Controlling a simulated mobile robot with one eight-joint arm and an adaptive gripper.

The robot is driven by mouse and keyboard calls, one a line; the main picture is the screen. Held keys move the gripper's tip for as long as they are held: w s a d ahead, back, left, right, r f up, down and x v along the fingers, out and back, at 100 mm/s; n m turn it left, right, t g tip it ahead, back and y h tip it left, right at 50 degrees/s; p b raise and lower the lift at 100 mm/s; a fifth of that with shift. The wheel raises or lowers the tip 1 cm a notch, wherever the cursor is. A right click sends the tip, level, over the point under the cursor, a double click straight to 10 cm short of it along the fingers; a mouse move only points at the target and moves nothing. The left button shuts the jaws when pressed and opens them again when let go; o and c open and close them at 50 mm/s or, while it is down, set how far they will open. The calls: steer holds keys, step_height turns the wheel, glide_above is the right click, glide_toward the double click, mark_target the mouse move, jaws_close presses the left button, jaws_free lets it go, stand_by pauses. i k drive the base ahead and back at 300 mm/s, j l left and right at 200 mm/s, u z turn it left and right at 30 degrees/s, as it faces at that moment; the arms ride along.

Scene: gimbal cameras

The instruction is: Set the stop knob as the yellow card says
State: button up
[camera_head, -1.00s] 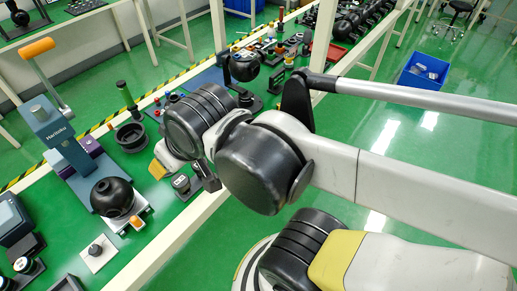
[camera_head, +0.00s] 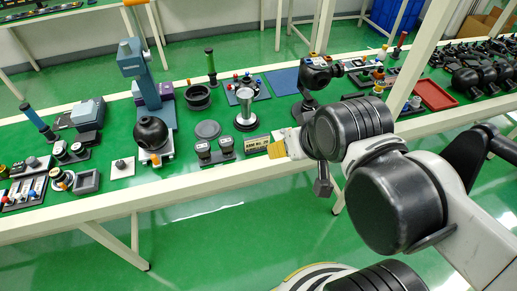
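I cannot tell for sure which part is the stop knob. One candidate is a small dark knob on a white plate (camera_head: 121,166) at the front left. Another is a small orange knob (camera_head: 155,160) at the foot of the blue press (camera_head: 133,60), beside a black ball (camera_head: 151,132). My gripper (camera_head: 322,187) points down at the bench's front edge, apart from both knobs. Its fingers are mostly hidden.
A black ball fixture (camera_head: 316,75) stands behind my wrist. A red tray (camera_head: 433,95) is farther right.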

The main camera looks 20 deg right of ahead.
mark_target(121, 164)
steer(key=i+j+u, duration=0.15)
steer(key=i+j, duration=0.6)
